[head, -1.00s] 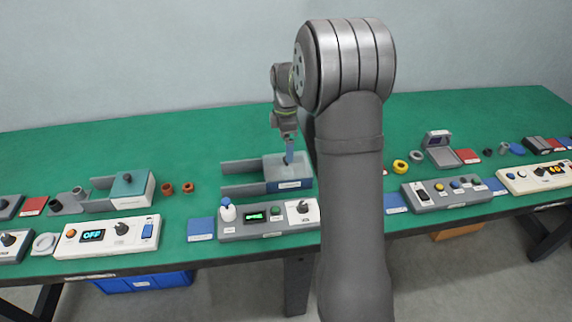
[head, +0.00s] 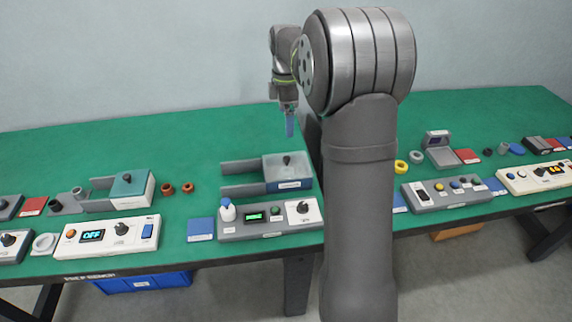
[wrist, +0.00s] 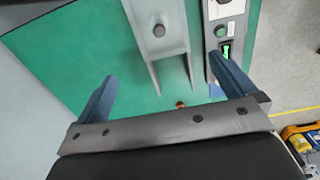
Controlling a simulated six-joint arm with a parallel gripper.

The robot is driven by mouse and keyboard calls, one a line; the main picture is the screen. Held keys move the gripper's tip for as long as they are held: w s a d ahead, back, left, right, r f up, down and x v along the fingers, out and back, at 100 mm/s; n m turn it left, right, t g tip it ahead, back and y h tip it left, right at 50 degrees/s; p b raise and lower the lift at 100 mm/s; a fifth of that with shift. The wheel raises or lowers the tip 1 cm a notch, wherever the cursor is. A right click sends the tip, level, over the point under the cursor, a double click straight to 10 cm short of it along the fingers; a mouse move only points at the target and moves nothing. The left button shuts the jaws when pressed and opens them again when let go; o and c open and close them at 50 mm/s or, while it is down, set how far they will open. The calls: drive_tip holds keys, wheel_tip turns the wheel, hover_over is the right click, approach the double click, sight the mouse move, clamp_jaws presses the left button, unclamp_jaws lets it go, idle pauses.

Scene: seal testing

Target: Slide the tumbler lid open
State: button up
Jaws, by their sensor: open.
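A dark knob (head: 287,160) stands on the lid, and two grey rails (head: 240,167) run out to the left of the box. The lid sits over the box, not out along the rails. My gripper (head: 289,135) hangs above the lid, clear of the knob. In the wrist view it is open and empty, its blue fingers apart (wrist: 163,88), with the knob (wrist: 158,30) and lid (wrist: 150,12) beyond the fingertips.
A similar teal-lidded box (head: 131,186) and brown rings (head: 187,187) lie to the left. The green bench (head: 200,140) behind is clear.

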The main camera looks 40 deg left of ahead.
drive_tip(key=shift+r, duration=0.4)
